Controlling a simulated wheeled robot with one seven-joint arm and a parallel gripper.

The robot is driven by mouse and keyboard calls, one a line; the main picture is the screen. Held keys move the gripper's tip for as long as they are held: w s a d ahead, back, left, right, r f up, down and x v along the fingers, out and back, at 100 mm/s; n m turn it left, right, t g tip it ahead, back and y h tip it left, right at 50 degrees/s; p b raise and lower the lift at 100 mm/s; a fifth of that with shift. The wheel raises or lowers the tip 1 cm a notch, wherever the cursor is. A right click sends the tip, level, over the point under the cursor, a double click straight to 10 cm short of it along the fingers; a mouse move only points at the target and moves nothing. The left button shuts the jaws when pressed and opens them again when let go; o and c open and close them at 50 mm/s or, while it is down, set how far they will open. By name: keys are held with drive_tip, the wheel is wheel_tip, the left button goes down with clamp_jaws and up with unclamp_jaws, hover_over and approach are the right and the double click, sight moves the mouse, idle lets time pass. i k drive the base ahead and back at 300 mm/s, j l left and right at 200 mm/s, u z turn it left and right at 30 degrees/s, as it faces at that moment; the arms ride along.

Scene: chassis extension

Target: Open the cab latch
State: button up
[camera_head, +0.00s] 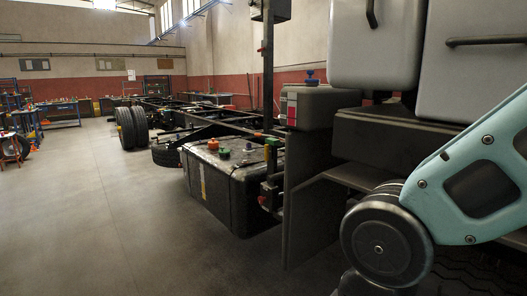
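The grey truck cab (375,55) fills the upper right. A short dark handle (371,13) runs vertically on its left panel, and a dark horizontal bar handle (484,41) is on its right panel. I cannot tell whether either is the cab latch, and no latch is clearly recognisable. My teal arm with a dark round joint comes in from the lower right and covers part of the area below the cab. My gripper is not in view.
A dark tank (232,185) with coloured caps stands beside the chassis frame. A grey box (320,103) with a blue knob (309,77) sits above a dark panel (313,200). Wheels (131,127) stand farther back. The floor (90,220) at the left is clear.

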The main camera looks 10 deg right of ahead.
sight(267, 152)
drive_tip(key=i+j, duration=0.3)
drive_tip(key=i, duration=0.2)
drive_tip(key=i+j, duration=0.25)
drive_tip(key=i, duration=0.3)
drive_tip(key=i+j, duration=0.3)
drive_tip(key=i, duration=0.2)
drive_tip(key=i+z, duration=0.1)
drive_tip(key=i, duration=1.1)
